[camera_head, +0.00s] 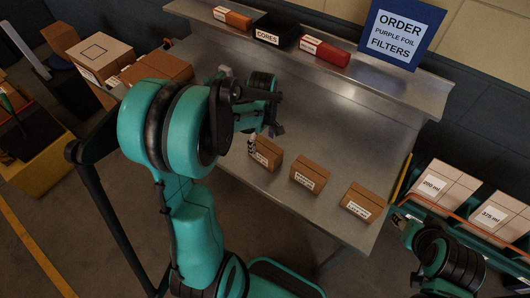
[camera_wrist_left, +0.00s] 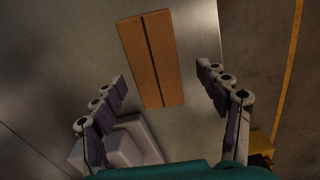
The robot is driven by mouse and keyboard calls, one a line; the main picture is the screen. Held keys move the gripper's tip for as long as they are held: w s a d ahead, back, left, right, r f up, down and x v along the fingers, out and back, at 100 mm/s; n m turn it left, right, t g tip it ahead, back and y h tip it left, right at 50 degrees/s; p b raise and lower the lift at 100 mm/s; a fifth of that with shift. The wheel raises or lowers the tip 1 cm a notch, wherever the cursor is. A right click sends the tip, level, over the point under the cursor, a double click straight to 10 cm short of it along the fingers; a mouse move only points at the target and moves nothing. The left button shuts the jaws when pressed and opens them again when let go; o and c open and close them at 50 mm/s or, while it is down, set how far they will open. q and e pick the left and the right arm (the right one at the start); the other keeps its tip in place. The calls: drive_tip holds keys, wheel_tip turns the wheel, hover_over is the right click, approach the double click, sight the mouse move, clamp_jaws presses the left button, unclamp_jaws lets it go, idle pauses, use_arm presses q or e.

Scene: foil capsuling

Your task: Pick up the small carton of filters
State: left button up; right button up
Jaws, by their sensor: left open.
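Three small brown cartons with white labels stand in a row on the metal table: a left one (camera_head: 266,153), a middle one (camera_head: 309,174) and a right one (camera_head: 362,202). Their label text is too small to read surely, so I cannot tell which holds filters. My left gripper (camera_head: 264,133) is open just above and behind the left carton, partly hidden by my arm. In the left wrist view, a brown carton (camera_wrist_left: 151,60) with a dark seam lies ahead between the spread fingers of the gripper (camera_wrist_left: 163,76), apart from both.
A raised shelf (camera_head: 350,84) along the back holds an orange box (camera_head: 232,17), a dark "CORES" box (camera_head: 277,30) and a red box (camera_head: 325,50). A blue sign (camera_head: 400,35) reads "ORDER PURPLE FOIL FILTERS". Larger cartons (camera_head: 440,189) stand at right.

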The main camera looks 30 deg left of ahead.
use_arm(q)
drive_tip(key=shift+s+d+f, duration=0.1)
drive_tip(key=shift+d+f, duration=0.05)
drive_tip(key=shift+f, duration=0.4)
drive_tip(key=f, duration=0.1)
drive_tip(key=f+b, duration=0.1)
drive_tip(key=f, duration=0.1)
drive_tip(key=f+b, duration=0.1)
drive_tip(key=f, duration=0.1)
drive_tip(key=shift+w+d, duration=0.25)
drive_tip(key=shift+r, duration=0.1)
drive_tip(key=c, duration=1.4)
